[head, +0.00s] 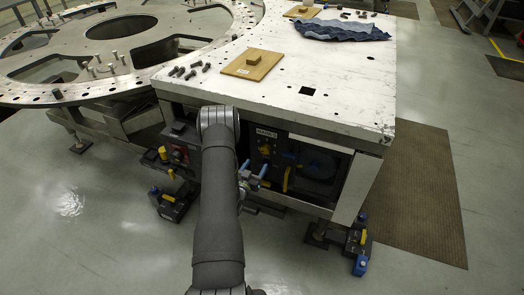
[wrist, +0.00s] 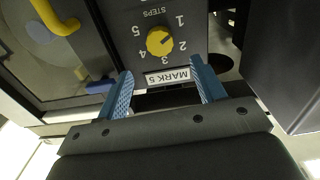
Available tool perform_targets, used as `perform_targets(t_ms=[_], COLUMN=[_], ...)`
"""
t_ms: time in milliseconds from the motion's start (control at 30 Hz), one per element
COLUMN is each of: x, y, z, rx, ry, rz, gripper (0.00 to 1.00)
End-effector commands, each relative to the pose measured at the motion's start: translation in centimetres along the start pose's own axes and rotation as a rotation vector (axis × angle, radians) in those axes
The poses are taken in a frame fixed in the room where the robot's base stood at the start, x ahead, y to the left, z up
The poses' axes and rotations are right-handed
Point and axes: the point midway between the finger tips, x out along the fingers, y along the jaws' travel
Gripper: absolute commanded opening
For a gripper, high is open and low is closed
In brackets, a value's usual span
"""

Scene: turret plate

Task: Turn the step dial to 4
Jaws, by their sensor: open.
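The step dial (wrist: 159,41) is a round yellow knob on a dark panel, seen upside down in the wrist view. The numbers 1 to 5 and the word STEPS surround it. Its dark pointer mark seems to face right, towards 2, but is too small to read surely. In the head view the dial (head: 265,149) is a small yellow spot below a white label. My gripper (wrist: 161,68) is open, with blue fingers spread wide. The knob lies beyond the tips, roughly between them in the picture; no contact shows. In the head view my gripper (head: 253,168) is in front of the panel.
A white MARK.5 label (wrist: 167,77) is beside the dial. A yellow handle (wrist: 56,18) is on the left in the wrist view. The white tabletop (head: 340,95) overhangs the panel and carries bolts, a wooden block (head: 252,65) and a blue cloth (head: 340,28).

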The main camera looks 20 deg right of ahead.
Motion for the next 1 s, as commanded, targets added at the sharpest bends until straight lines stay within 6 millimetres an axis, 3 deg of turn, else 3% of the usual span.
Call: perform_targets(t_ms=[200, 433, 867, 1000], x=[4.9, 8.3, 9.4, 9.4], y=[0.1, 0.1, 0.0, 0.0], z=[-0.1, 0.0, 0.0, 0.0], rx=[0.002, 0.001, -0.001, 0.000], ry=[0.003, 0.001, 0.000, 0.000], rz=[0.003, 0.002, 0.000, 0.000], gripper=[0.63, 0.63, 0.63, 0.39])
